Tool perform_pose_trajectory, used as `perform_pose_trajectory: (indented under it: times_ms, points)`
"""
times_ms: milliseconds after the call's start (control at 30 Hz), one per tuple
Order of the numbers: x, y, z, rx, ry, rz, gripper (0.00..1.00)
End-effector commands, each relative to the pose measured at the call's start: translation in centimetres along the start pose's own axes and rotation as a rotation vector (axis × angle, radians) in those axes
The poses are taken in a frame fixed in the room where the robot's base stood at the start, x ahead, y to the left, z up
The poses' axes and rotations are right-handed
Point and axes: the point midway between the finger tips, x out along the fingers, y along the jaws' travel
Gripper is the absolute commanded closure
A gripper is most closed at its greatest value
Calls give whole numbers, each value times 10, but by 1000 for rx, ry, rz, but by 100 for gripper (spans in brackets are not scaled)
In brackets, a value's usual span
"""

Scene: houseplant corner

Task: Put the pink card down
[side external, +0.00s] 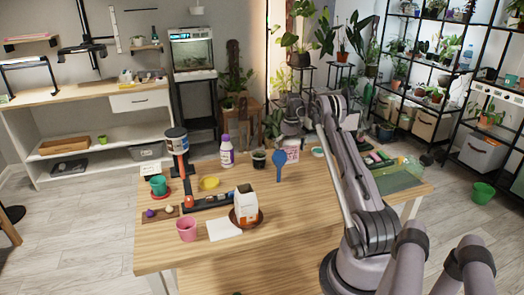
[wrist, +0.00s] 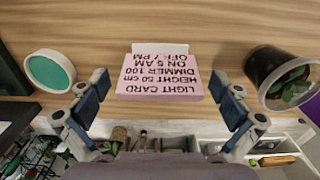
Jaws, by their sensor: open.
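The pink card (wrist: 160,78) shows dark printed text, upside down in the wrist view, with a white strip along its upper edge. In the side view the pink card (side external: 292,152) stands at the table's far edge, below my gripper (side external: 284,136). My gripper is open in the wrist view (wrist: 160,88), one blue-grey fingertip on each side of the card. A narrow gap shows between each fingertip and the card. The card seems to rest on the wooden table (side external: 300,225); its contact with the table is not clear.
A teal-lined bowl (wrist: 50,72) and a dark pot (wrist: 275,75) flank the card. A blue paddle-shaped tool (side external: 279,160) and a purple-capped bottle (side external: 226,152) stand nearby. A carton (side external: 246,203) and pink cup (side external: 187,229) stand further left. The front right tabletop is clear.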

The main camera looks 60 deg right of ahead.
Motion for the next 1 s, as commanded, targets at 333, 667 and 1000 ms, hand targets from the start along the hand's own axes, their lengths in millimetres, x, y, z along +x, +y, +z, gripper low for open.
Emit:
perform_pose_trajectory:
  times_ms: [333, 667, 1000]
  points:
    - [-67, 0, 0, 0, 0, 0, 0]
    - [-109, 0, 0, 0, 0, 0, 0]
    - [-157, -74, 12, -90, 64, 9, 0]
